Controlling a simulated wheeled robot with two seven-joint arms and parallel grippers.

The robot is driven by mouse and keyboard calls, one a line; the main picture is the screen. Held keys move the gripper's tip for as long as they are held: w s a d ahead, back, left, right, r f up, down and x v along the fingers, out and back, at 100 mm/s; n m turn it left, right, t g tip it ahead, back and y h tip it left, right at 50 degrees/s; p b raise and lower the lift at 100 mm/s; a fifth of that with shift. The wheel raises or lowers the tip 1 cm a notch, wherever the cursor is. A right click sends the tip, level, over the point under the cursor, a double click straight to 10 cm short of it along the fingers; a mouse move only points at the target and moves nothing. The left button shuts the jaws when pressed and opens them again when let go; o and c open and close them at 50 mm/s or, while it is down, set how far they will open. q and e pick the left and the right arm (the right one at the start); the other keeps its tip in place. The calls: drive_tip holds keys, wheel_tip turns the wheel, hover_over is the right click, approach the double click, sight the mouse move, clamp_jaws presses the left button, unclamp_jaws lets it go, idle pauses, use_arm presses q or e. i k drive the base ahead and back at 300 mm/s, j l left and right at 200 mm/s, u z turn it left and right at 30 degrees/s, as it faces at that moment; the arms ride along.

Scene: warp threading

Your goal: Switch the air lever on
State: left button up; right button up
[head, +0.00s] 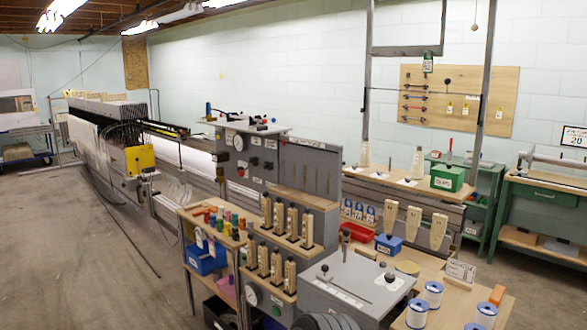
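No handle is clearly readable as the air lever at this distance. A grey control panel (257,152) with a dial, black knobs and small white labels stands in the middle, at the end of the long machine. On its top shelf are several small black, red and blue handles (256,123). A grey box (355,285) in the foreground carries a short upright lever with a dark knob (346,236) and small ball-tipped rods. A round gauge (251,295) sits low on the front cabinet. The labels are too small to read. Neither of my grippers shows.
A wooden shelf unit (213,240) with coloured spools and blue bins stands in front of the panel. A wooden table (405,318) with white thread spools (433,293) is at the lower right. Green benches (545,196) line the right. The concrete floor (80,270) at left is open.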

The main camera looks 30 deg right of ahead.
sight(241, 174)
drive_tip(key=i+l+z, duration=0.3)
drive_tip(key=i+l, duration=0.15)
drive_tip(key=l, duration=0.15)
drive_tip(key=i+l+z, duration=0.3)
drive_tip(key=i+l, duration=0.2)
drive_tip(key=i+j+u, duration=0.1)
drive_tip(key=i+j, duration=0.15)
drive_tip(key=i, duration=0.15)
drive_tip(key=i+j+u, duration=0.1)
drive_tip(key=i, duration=0.3)
drive_tip(key=i+j, duration=0.3)
drive_tip(key=i+j+u, duration=0.15)
drive_tip(key=i, duration=0.35)
